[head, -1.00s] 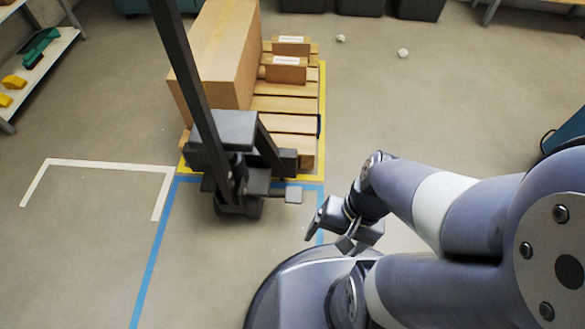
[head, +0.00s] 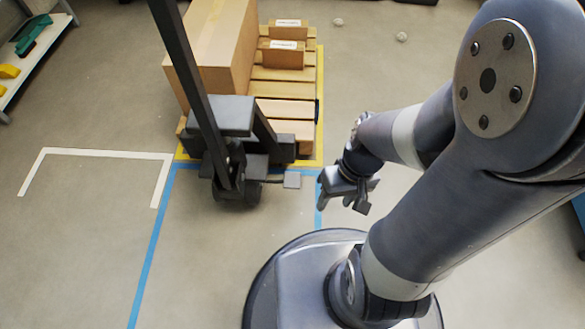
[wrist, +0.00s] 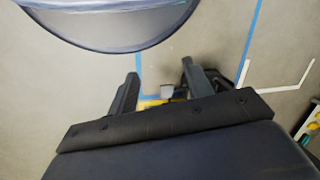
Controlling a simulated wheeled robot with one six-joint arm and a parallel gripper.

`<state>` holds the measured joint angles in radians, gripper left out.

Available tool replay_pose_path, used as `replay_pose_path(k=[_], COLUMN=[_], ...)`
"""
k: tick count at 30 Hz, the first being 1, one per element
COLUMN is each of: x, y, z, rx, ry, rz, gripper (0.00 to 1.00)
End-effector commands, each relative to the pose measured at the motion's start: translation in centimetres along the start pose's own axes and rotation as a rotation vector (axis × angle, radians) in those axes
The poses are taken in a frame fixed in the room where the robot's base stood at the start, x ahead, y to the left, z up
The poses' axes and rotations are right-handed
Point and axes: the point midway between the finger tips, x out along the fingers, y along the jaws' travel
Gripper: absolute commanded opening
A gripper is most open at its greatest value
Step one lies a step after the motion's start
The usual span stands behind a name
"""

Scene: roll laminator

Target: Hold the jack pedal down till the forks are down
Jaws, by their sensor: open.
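The pallet jack (head: 222,118) stands in front of the pallet with its dark handle tilted up. Its pedal (head: 292,179) is a small grey plate at the jack's right side, above the floor. My gripper (head: 343,202) is open and empty, to the right of the pedal and apart from it. In the wrist view, the pedal (wrist: 167,90) shows small between the two fingers of my gripper (wrist: 160,70). The forks are hidden under the pallet (head: 290,108), so their height cannot be told.
A large cardboard box (head: 212,50) and small boxes (head: 284,52) load the pallet. Blue tape (head: 145,270), a white floor mark (head: 105,151) and yellow tape lie on the floor. A shelf (head: 35,45) stands at the far left. Open floor lies right of the pallet.

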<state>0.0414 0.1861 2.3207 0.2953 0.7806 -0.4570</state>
Motion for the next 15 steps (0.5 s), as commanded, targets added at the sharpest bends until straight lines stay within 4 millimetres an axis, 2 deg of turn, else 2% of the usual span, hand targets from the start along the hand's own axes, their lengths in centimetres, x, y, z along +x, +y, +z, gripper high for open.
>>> replay_pose_path(k=[3,8,15], x=[1.7,4.4,10.1], y=[2.0,4.7,8.2], z=[-3.5,-8.0,-14.0], rx=[-0.301,-0.729,-1.371], ry=[-0.011,-0.034,-0.099], rz=[0.047,0.106,0.173], gripper=[0.38,0.25,0.06])
